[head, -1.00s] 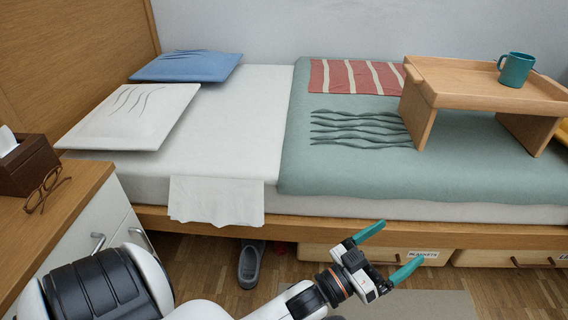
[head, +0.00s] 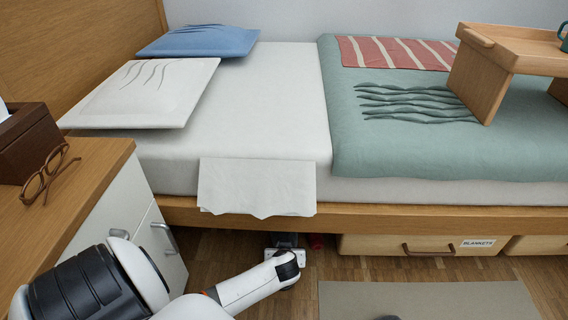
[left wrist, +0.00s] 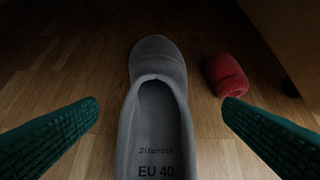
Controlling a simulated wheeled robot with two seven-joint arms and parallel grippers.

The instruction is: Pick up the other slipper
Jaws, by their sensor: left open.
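A grey slipper (left wrist: 158,65) lies on the wooden floor in the left wrist view, toe away from me, with "EU 40" printed on its insole. My left gripper (left wrist: 161,104) is open, with one teal finger on each side of the slipper and gaps between. It is not shut on anything. In the head view my left arm reaches down to the floor at the bed's edge, and its wrist hides the slipper and the fingers. My right gripper is in neither view.
A red rolled cloth (left wrist: 226,74) lies just right of the slipper. The bed frame (head: 400,215) overhangs this spot. A drawer labelled "BLANKETS" (head: 380,245) is to the right, a nightstand (head: 95,215) to the left. A grey mat (head: 440,300) lies in front.

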